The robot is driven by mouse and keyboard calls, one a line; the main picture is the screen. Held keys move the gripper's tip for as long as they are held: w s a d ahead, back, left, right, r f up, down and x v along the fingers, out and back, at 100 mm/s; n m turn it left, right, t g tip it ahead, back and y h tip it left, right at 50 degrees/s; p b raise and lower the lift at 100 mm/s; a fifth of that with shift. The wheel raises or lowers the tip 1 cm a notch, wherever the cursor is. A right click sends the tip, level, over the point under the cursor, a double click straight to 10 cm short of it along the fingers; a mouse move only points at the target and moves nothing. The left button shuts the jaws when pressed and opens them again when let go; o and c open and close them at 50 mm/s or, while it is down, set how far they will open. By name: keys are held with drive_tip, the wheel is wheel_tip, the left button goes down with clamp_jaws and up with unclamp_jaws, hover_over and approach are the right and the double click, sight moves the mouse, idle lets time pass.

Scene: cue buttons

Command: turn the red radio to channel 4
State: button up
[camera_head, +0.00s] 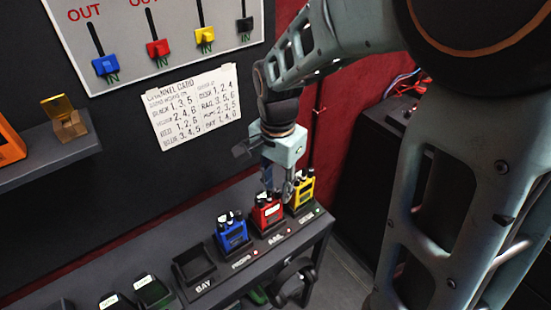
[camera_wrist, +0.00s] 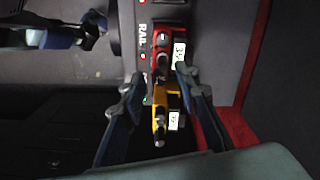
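The red radio (camera_head: 266,214) stands on the dark shelf between the blue radio and the yellow radio. It also shows in the wrist view (camera_wrist: 161,39), with knobs on top and a small lit display too blurred to read surely.
The blue radio (camera_head: 233,235) and yellow radio (camera_head: 302,191) stand close on either side. An empty tray (camera_head: 193,267) marked BAY is to the left. A channel card (camera_head: 196,107) hangs on the wall below a panel of colored levers (camera_head: 154,80).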

sight(277, 190)
drive_tip(key=shift+r, duration=0.1)
wheel_tip(277, 190, up, 12)
idle(0.5)
